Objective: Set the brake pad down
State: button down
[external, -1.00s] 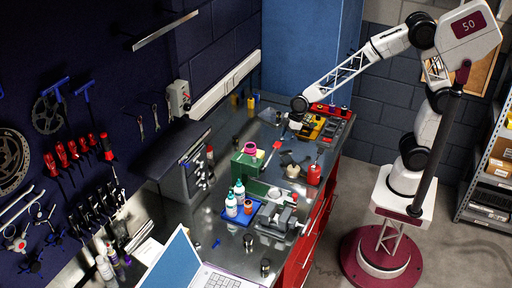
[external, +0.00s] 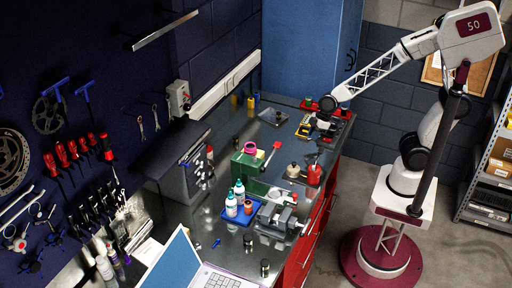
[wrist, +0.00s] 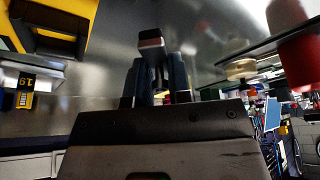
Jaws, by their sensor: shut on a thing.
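My gripper (external: 318,134) hangs low over the right part of the metal bench, beside the yellow-and-black bin, in the external view. The pad juts out past the fingertips. Bare grey bench top shows behind it, and I cannot tell whether the pad touches it. In the external view the pad is too small and hidden to make out.
The yellow-and-black bin (external: 304,128) is just left of my gripper, with a red tray (external: 343,113) behind. A red bottle (external: 314,176) stands nearer the camera. A red-headed tool (external: 277,145), blue tray (external: 231,217) and vise (external: 277,220) are further along the bench.

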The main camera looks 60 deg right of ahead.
jog(key=shift+s+d, duration=0.15)
jog(key=shift+s, duration=0.3)
dwell(0.5)
notch_tip(320, 180, up, 13)
jog(key=w+a, duration=0.3)
jog(key=a, duration=0.9)
jog(key=w+a, duration=0.3)
jog(key=a, duration=0.9)
jog(key=s+a, duration=0.2)
jog(key=a, duration=1.3)
jog(key=shift+d+f, duration=0.1)
jog(key=shift+f, duration=2.75)
